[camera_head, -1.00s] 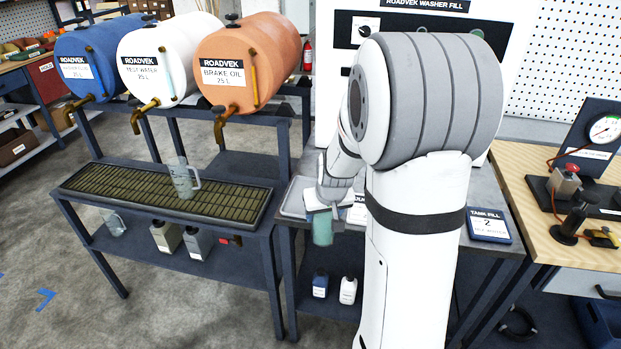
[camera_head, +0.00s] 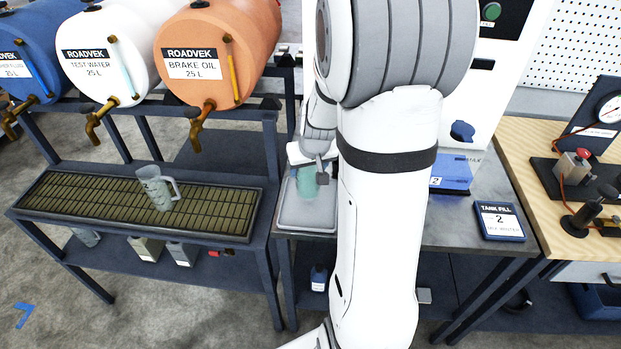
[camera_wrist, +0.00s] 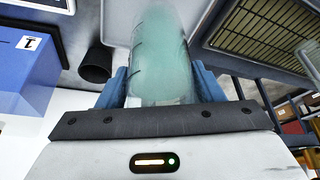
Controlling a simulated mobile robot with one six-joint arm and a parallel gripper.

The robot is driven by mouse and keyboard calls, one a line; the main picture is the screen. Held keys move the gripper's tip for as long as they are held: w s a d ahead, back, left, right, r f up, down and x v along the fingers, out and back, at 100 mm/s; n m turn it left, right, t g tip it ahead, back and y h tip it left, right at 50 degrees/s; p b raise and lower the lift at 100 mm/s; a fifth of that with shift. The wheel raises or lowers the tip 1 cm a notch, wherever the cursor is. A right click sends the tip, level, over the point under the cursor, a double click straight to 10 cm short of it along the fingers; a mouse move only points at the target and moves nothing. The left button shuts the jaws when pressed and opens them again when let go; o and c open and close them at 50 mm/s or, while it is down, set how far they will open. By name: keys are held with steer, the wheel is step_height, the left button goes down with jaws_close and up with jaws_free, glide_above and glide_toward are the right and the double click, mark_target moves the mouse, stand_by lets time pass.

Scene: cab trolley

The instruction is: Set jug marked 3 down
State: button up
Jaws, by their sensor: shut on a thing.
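A translucent green jug (camera_head: 306,183) is held by my gripper (camera_head: 318,172) over the grey tray (camera_head: 307,217) on the bench. I cannot tell whether its base touches the tray. In the wrist view the jug (camera_wrist: 162,60) stands between the two blue fingers of my gripper (camera_wrist: 162,88), which are shut on it. No number shows on the side of the jug that I see. A second clear jug (camera_head: 158,188) with a handle stands upright on the drip grate at the left.
Blue, white and orange drums with brass taps hang above the drip grate (camera_head: 100,208). A blue box (camera_head: 451,172) and a "Tank fill 2" sign (camera_head: 501,221) are right of my arm. A blue box marked 1 (camera_wrist: 20,65) shows in the wrist view.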

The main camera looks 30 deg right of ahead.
step_height(320, 180, down, 4)
steer(key=shift+s+d+r, duration=0.1)
steer(key=shift+d+r, duration=0.05)
steer(key=shift+f, duration=0.3)
steer(key=shift+f+b, duration=0.15)
steer(key=shift+b, duration=0.2)
steer(key=o, duration=1.2)
